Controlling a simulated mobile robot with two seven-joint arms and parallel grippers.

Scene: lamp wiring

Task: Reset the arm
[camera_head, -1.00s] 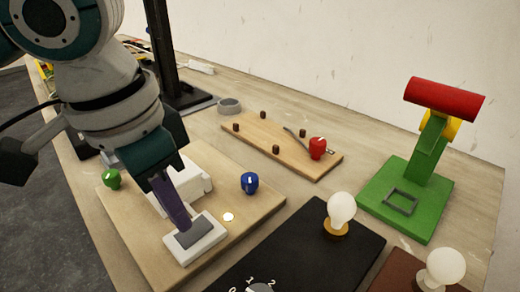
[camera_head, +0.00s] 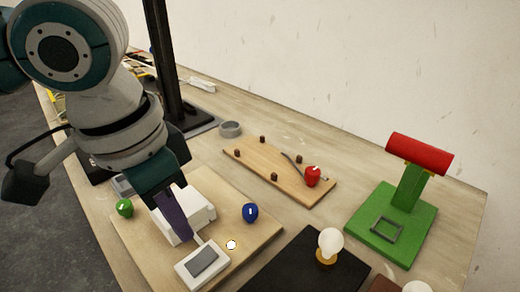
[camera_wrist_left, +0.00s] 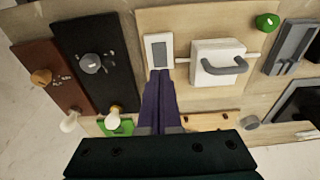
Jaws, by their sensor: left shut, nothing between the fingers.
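My left gripper (camera_head: 193,238) is shut and empty, its purple fingers pressed together. It points down over the wooden board (camera_head: 265,232), with its tips just behind a white rocker switch (camera_head: 203,264) with a grey face. In the left wrist view the shut fingers (camera_wrist_left: 160,76) end just below the same switch (camera_wrist_left: 158,50); whether they touch it is unclear. A white box with a grey handle (camera_wrist_left: 216,62) is beside them, partly hidden by the gripper in the head view. A small bright white disc (camera_head: 231,245) is right of the switch. The right gripper is not in view.
A blue knob (camera_head: 250,212) and a green knob (camera_head: 124,208) stand nearby. Behind are a pegged board (camera_head: 285,185) with a red part (camera_head: 312,176) and a black post (camera_head: 165,70). A green lamp stand (camera_head: 392,228) and a bulb (camera_head: 330,243) are at right.

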